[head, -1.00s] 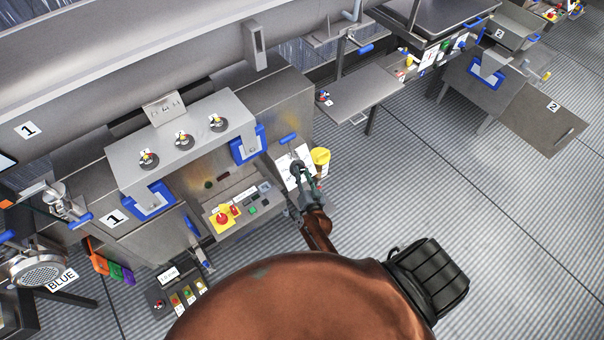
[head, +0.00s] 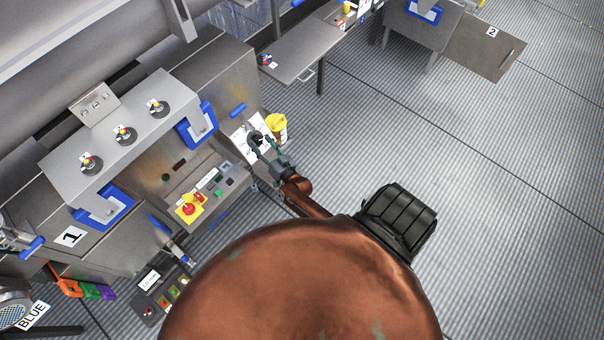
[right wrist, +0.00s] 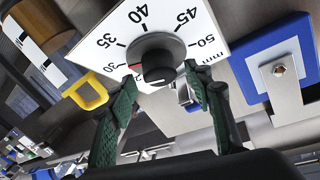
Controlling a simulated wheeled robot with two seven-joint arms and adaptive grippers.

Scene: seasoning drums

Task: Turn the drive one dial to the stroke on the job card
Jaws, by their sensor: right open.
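A red mark on the knob's left side points roughly towards 30. In the head view the plate (head: 243,127) is on the machine's right end. My right gripper (right wrist: 163,88) is open, its green fingers on either side of the knob and a little short of it; contact is not clear. It also shows in the head view (head: 265,143). I cannot pick out a readable job card.
A yellow part (head: 277,123) is just right of the plate; a yellow loop (right wrist: 88,92) shows in the wrist view. A panel with a red emergency button (head: 189,209) and a blue-handled guard (head: 197,125) are close by. Open striped floor (head: 420,140) lies to the right.

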